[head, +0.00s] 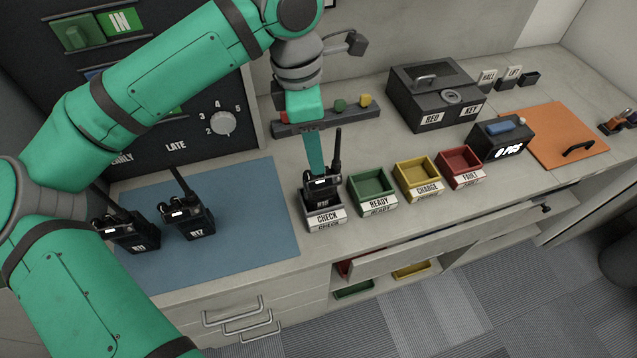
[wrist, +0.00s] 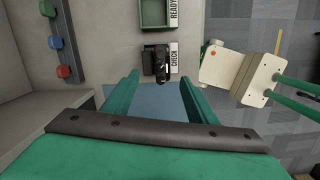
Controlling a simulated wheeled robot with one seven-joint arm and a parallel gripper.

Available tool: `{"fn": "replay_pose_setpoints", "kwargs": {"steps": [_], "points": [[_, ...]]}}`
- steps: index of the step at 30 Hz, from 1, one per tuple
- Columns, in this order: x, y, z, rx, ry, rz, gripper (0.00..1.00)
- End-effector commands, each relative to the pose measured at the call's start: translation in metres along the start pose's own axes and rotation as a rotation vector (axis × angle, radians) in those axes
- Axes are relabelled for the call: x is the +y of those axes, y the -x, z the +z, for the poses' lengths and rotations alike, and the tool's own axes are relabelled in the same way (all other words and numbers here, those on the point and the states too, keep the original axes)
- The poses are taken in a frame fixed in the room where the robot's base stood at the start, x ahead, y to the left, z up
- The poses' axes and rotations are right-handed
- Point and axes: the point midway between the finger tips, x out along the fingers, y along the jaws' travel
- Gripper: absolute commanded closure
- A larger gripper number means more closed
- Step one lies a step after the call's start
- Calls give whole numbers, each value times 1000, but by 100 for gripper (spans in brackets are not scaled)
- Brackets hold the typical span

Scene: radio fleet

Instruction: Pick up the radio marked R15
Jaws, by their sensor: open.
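A black radio (head: 322,186) with an upright antenna stands in the CHECK holder (head: 326,220). Its small label seems to read R15. In the wrist view the radio (wrist: 163,66) lies just past my fingertips, roughly midway between them. My gripper (head: 314,160) is open and empty, pointing down beside and behind this radio; it also shows in the wrist view (wrist: 161,78). I cannot tell whether a finger touches the radio. Two other radios, R11 (head: 130,234) and R17 (head: 190,220), stand on the blue mat (head: 255,215) at the left.
Green READY (head: 372,187), yellow CHARGE (head: 418,180) and red FAULT (head: 460,167) trays stand right of the CHECK holder. A rail with coloured knobs (head: 325,123) lies behind. A black key box (head: 432,95) stands farther back. A drawer below is partly open.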

Motion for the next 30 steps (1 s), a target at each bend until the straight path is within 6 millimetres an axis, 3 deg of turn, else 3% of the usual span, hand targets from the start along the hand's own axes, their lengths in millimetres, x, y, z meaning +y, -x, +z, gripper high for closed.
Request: {"fn": "replay_pose_setpoints", "kwargs": {"steps": [3,18,27,28,30], "points": [[-1,-18,4,0,-7,-3,48],[-2,-72,-1,-1,4,0,48],[-2,-77,0,0,2,1,48],[-2,-77,0,0,2,1,50],[-2,-77,0,0,2,1,67]]}}
